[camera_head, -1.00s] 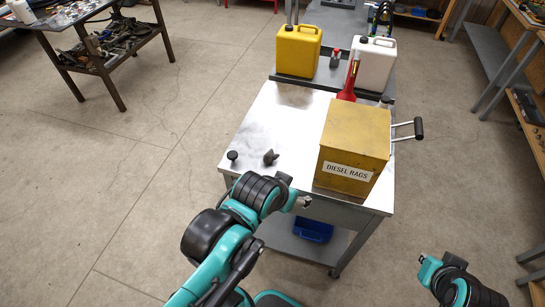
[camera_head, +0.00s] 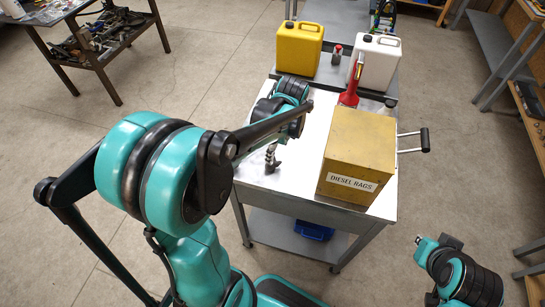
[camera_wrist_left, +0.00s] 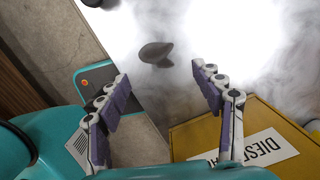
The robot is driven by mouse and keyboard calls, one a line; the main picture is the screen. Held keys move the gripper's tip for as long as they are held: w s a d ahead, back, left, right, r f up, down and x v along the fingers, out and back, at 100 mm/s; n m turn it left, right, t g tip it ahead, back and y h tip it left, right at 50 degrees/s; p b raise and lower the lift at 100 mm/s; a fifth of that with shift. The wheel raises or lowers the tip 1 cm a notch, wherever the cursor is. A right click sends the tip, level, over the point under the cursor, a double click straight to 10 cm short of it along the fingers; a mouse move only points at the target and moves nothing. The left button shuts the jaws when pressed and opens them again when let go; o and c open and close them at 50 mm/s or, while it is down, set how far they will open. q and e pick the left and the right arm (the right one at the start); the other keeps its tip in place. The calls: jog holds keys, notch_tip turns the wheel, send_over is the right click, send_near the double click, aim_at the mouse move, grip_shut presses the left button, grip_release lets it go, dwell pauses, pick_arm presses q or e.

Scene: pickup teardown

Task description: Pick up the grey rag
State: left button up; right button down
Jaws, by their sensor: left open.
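The grey rag (camera_wrist_left: 155,53) is a small, dark, crumpled piece on the bright metal top of the cart in the left wrist view. My left gripper (camera_wrist_left: 160,78) is open and empty, its two fingers apart, with the rag ahead of and between the fingertips, not gripped. In the head view my left gripper (camera_head: 272,160) points down over the cart top, left of the yellow box, and the rag cannot be made out behind it. My right arm's end (camera_head: 432,245) is at the lower right, off the cart; its jaws are too small to read.
The yellow box labelled DIESEL RAGS (camera_head: 358,150) stands on the cart (camera_head: 315,105) right of my left gripper. A red bottle (camera_head: 351,85), yellow canister (camera_head: 299,48) and white canister (camera_head: 374,60) stand behind. A dark round object (camera_wrist_left: 96,3) lies at the wrist view's top edge.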

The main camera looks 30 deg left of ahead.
aim_at(274, 163)
pick_arm(q)
jog(key=shift+a+f, duration=0.2)
jog(key=shift+f, duration=0.15)
jog(key=shift+f+b, duration=0.5)
jog(key=shift+f, duration=0.45)
jog(key=f+b, duration=0.1)
jog(key=f, duration=0.1)
jog(key=a+f+b, duration=0.1)
jog(key=f, duration=0.2)
jog(key=shift+w+f, duration=0.1)
jog(key=shift+f, duration=0.05)
jog(key=shift+c, duration=0.4)
jog(key=c, duration=1.1)
